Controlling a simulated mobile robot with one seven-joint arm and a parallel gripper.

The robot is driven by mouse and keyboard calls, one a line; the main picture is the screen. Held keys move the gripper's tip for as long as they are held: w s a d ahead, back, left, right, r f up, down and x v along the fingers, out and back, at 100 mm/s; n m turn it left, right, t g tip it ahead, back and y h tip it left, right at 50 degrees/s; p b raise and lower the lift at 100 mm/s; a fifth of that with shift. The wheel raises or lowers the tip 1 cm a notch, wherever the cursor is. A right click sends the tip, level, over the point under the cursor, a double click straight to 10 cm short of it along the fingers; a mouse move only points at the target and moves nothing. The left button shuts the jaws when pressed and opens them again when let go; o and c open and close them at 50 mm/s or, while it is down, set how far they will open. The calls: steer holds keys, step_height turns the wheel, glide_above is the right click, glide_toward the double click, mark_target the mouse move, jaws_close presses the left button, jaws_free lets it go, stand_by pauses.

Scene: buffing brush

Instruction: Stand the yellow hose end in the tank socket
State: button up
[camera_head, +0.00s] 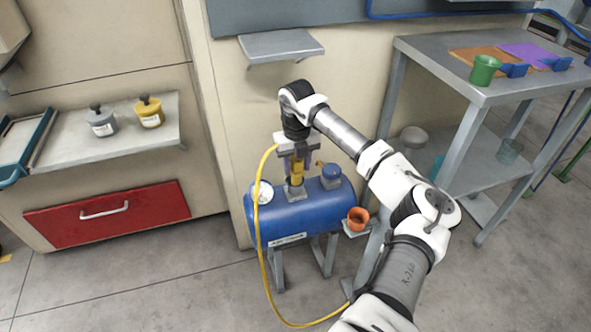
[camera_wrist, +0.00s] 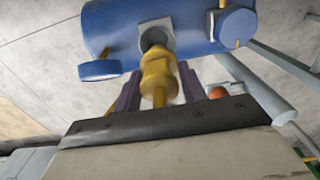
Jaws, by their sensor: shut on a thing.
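The yellow hose end (camera_head: 296,168) hangs upright between the fingers of my gripper (camera_head: 296,157), which is shut on it. It sits directly over the grey socket (camera_head: 296,193) on top of the blue tank (camera_head: 300,215). In the wrist view the yellow hose end (camera_wrist: 158,78) points at the grey socket (camera_wrist: 157,35) and overlaps it in the picture. I cannot tell how deep the tip sits in the socket. My gripper's purple fingers (camera_wrist: 160,92) flank the hose end. The yellow hose (camera_head: 260,235) loops down left of the tank to the floor.
A round gauge (camera_head: 263,192) and a blue cap (camera_head: 331,171) stand on the tank near the socket. An orange cup (camera_head: 358,218) is on a small ledge at right. A grey wall shelf (camera_head: 281,45) is above; a metal table (camera_head: 440,62) stands at right.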

mark_target(296, 172)
steer(key=shift+w+a, duration=0.2)
steer(key=shift+w, duration=0.35)
steer(key=shift+f, duration=1.7)
steer(key=shift+f, duration=0.35)
steer(key=o, duration=1.1)
step_height(296, 172, up, 8)
steer(key=shift+r, duration=0.1)
